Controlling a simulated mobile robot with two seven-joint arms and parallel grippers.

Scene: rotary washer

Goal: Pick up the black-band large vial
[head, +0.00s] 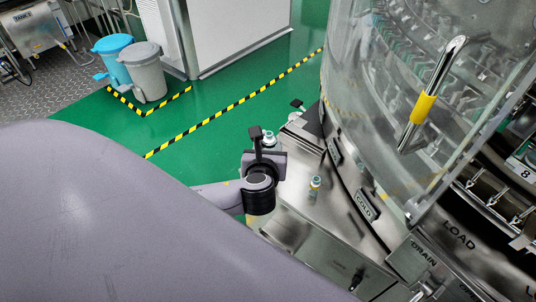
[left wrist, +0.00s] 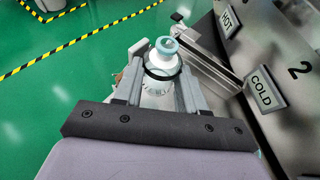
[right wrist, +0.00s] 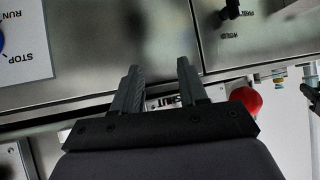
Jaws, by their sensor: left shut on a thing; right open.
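The black-band large vial (left wrist: 161,66) is white with a teal cap and a dark band around its body. In the left wrist view it stands between the two fingers of my left gripper (left wrist: 160,92), which is shut on it. My right gripper (right wrist: 160,85) is open and empty, facing a steel panel. It is not in the head view.
The washer's clear curved guard (head: 400,90) with a yellow-grip handle (head: 423,108) rises to the right. A red knob-like thing (right wrist: 247,100) is near my right gripper. Green floor is open behind.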

